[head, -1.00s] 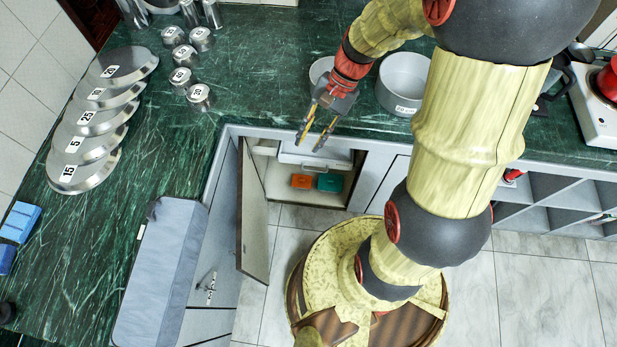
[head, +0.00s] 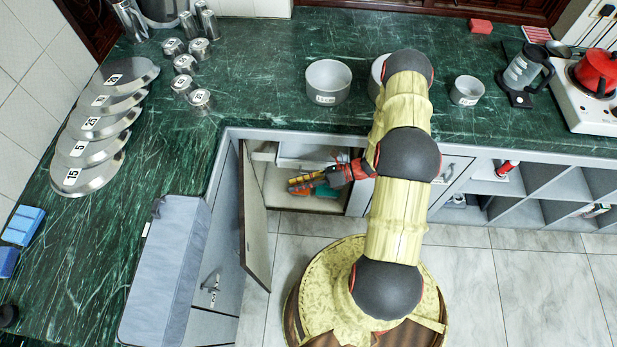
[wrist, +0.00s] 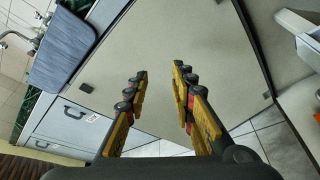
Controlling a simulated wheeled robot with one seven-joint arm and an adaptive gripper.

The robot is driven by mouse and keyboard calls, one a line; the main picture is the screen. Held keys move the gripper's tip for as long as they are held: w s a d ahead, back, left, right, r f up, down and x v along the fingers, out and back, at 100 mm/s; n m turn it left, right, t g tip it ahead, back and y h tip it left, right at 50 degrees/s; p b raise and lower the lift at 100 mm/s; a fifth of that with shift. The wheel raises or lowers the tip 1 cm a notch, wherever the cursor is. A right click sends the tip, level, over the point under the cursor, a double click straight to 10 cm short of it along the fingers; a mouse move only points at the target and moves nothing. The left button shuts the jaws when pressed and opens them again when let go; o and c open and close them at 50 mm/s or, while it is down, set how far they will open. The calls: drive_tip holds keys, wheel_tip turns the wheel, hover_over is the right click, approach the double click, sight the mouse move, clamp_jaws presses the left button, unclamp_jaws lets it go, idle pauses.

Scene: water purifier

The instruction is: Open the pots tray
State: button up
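No part is plainly marked as the pots tray; a white tray-like drawer (head: 300,152) sits in the upper part of the open cabinet under the counter. In the wrist view, a white edge (wrist: 300,22) at the top right may be part of it. My gripper (head: 291,185) is at the cabinet opening, below the white drawer in the picture, pointing left. In the wrist view my gripper (wrist: 160,85) is open and empty, its fingers apart in front of the open cabinet door (wrist: 190,50).
The cabinet door (head: 255,215) stands open left of my gripper. A teal box (head: 326,191) lies inside the cabinet, partly hidden. Grey pots (head: 328,82) and numbered lids (head: 105,125) are on the green counter (head: 250,90). Open shelves (head: 545,185) are at the right.

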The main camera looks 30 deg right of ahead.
drive_tip(key=w+d+f+m+t+h, duration=0.2)
drive_tip(key=d+f+m+t+h, duration=0.4)
drive_tip(key=f+m, duration=0.45)
drive_tip(key=w+d+f+m+t+h, duration=0.3)
drive_tip(key=d+f+m+t+h, duration=0.2)
drive_tip(key=d+f+m, duration=0.55)
drive_tip(key=shift+m+y, duration=0.3)
drive_tip(key=shift+m, duration=0.6)
drive_tip(key=w+a, duration=0.1)
drive_tip(key=w, duration=0.1)
drive_tip(key=w+a+b, duration=0.1)
drive_tip(key=w+a, duration=0.1)
drive_tip(key=w+a+b, duration=0.1)
drive_tip(key=w, duration=0.2)
drive_tip(key=shift+a+r, duration=0.15)
drive_tip(key=shift+a, duration=0.1)
clamp_jaws()
